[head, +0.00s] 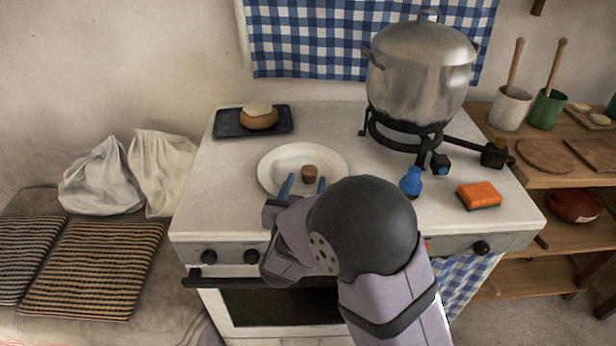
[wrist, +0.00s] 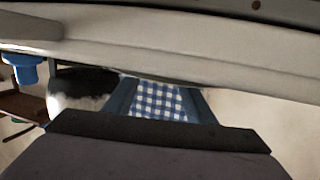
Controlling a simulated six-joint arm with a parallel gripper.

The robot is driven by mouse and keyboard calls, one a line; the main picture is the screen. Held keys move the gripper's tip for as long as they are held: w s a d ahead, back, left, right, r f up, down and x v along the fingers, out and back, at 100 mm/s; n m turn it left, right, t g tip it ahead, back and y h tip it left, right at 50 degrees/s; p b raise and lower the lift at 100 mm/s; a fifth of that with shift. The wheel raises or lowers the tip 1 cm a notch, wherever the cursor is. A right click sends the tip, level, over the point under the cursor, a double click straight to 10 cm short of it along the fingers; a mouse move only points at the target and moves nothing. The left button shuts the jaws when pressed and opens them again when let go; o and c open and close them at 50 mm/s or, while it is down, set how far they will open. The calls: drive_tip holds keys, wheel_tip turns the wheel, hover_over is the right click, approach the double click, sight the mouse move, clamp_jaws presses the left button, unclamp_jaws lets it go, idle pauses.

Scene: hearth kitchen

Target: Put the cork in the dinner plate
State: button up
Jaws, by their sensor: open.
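The white dinner plate (head: 275,163) lies on the front middle of the stove top. The small brown cork (head: 309,172) stands upright in the plate, just right of its middle. My gripper (head: 303,186) is open at the plate's front edge, its two blue fingers apart, with the cork just beyond the tips and nothing seen between them. In the wrist view, which looks upside down, my gripper (wrist: 160,100) shows open fingers with checkered cloth behind. I cannot make out the cork there.
A dark tray (head: 228,124) with a bread-like round thing (head: 259,117) lies behind left. A large metal pot (head: 420,75) stands on a black burner at the back right. A blue bottle (head: 411,182) and an orange sponge (head: 479,195) are right of my arm.

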drive_tip(key=v, duration=0.7)
drive_tip(key=shift+w, duration=0.1)
